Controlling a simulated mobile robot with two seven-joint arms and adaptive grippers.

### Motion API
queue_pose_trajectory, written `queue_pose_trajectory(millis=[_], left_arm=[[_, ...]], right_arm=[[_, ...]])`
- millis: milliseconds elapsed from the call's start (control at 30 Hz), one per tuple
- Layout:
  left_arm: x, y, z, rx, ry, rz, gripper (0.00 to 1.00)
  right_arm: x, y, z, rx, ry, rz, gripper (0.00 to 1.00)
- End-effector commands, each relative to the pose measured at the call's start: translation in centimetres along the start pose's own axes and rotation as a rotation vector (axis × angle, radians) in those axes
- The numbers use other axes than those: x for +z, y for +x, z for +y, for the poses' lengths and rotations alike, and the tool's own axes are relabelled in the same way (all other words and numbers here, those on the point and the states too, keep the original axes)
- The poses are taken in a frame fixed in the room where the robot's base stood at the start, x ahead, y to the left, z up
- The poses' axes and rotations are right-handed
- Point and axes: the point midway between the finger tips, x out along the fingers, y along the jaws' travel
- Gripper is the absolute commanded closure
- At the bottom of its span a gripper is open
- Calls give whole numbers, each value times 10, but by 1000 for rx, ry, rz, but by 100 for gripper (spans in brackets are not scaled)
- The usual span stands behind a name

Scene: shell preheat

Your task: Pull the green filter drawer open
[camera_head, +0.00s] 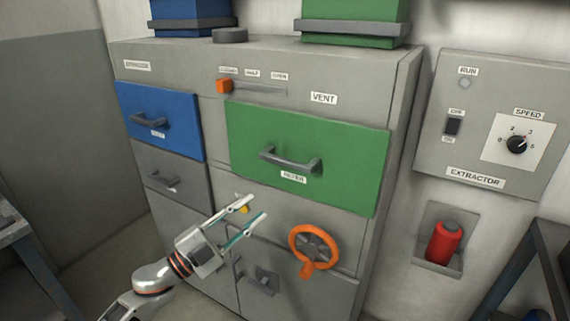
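The green filter drawer (345,153) is on the upper right of the grey cabinet's front, with a grey bar handle (291,161) across its middle and a small label under it. Its front looks flush or nearly flush with the cabinet. My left gripper (258,206) is below and left of that handle, in front of the lower panel. Its two fingers are spread apart with nothing between them, and it is not touching the handle. My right gripper is not in view.
A blue drawer (160,119) and a grey drawer (173,179) are to the left. An orange handwheel (314,250) sticks out right of my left gripper. An orange slider knob (224,86) is above. The extractor panel (490,125) and a red cylinder (444,242) are at right.

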Motion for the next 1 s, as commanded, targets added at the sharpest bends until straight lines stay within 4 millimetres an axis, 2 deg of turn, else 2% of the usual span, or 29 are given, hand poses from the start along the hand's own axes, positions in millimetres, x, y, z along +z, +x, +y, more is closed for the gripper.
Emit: queue_pose_trajectory(millis=[33, 200, 400, 500, 667, 1000], left_arm=[[-7, 14, -16, 36, 71, 61, 72], [-24, 44, -49, 191, 270, 215, 72], [-26, 58, -76, 350, 428, 285, 72], [-25, 59, -83, 394, 465, 293, 72], [-26, 65, -83, 415, 480, 297, 72], [-36, 109, -62, 412, 479, 298, 72]], right_arm=[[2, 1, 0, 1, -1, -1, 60], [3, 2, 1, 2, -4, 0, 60], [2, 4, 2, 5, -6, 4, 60], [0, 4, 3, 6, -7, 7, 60], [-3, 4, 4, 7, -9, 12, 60], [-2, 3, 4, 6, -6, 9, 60]])
